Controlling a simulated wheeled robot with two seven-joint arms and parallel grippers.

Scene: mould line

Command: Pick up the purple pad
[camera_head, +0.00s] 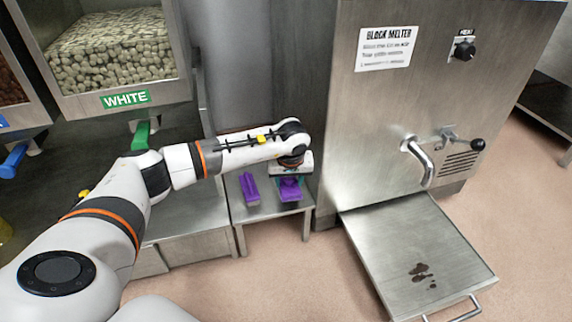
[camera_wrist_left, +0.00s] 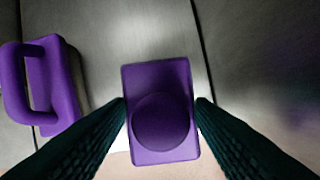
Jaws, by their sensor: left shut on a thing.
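The purple pad (camera_wrist_left: 160,75) is a rectangular plate with a round knob on top, seen from above in the wrist view. In the head view it shows partly (camera_head: 290,191), under my left gripper (camera_head: 291,175), at the right of a small steel stand (camera_head: 268,209). My left gripper also shows in the wrist view (camera_wrist_left: 160,113), its dark ribbed fingers shut on the pad from both sides. I cannot tell whether the pad touches the stand. My right gripper is not in view.
A second purple tool (camera_head: 250,188) with a loop handle lies left of the pad on the stand. The block melter (camera_head: 382,130) stands close on the right, with a spout (camera_head: 418,160) above a stained steel tray (camera_head: 400,240). A WHITE bin (camera_head: 120,95) hangs upper left.

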